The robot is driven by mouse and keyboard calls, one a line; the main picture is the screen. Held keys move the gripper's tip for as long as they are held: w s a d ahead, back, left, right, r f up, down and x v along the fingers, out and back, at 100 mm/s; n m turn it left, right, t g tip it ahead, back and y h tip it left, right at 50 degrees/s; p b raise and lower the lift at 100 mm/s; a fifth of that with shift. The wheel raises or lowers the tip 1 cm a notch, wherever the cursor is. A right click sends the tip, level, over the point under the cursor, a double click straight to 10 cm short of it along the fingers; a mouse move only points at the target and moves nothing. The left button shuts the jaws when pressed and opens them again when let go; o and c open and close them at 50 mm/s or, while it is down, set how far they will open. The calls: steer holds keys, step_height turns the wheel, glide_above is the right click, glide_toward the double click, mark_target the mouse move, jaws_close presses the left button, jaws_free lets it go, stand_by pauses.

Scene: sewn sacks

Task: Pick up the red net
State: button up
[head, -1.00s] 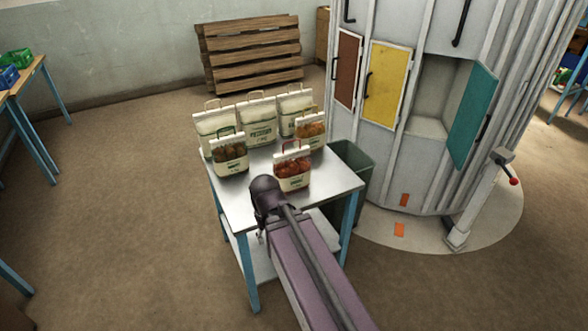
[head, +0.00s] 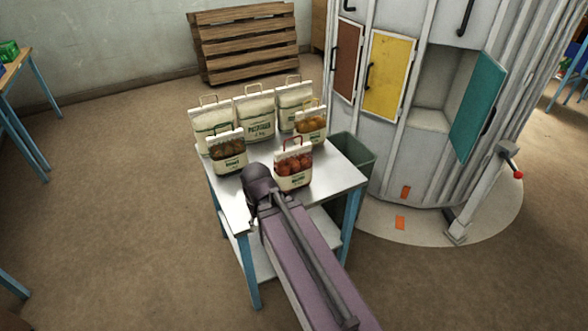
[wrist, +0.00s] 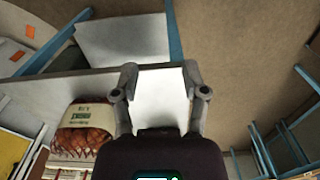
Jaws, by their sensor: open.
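The red net (head: 293,166) is a small bag with a red handle, a pale label band and red contents. It stands upright on the metal table (head: 232,204), near the front right. It also shows in the wrist view (wrist: 84,138), at the lower left. My gripper (wrist: 160,78) is open with nothing between its fingers. It is over the table, to one side of the red net and apart from it.
A brown net (head: 228,156), an orange net (head: 311,127) and pale sacks (head: 255,118) stand close behind. A green bin (head: 352,158) stands right of the table, with a round cabinet (head: 431,88) beyond. The table's front left is clear.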

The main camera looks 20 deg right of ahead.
steer(key=shift+a, duration=0.1)
steer(key=shift+o, duration=0.8)
steer(key=n+h+b, duration=0.2)
steer(key=n+h, duration=1)
steer(key=n, duration=0.7)
glide_toward(278, 152)
steer(key=d+r, duration=0.1)
steer(key=shift+s+d+r+t, duration=0.1)
steer(key=shift+s+t, duration=0.15)
steer(key=shift+t, duration=0.05)
steer(key=b+x, duration=0.3)
steer(key=x, duration=0.4)
steer(key=shift+d+f, duration=0.2)
steer(key=shift+d, duration=0.1)
steer(key=shift+d+f+b, duration=0.1)
steer(key=shift+d+b, duration=0.25)
steer(key=shift+d, duration=0.05)
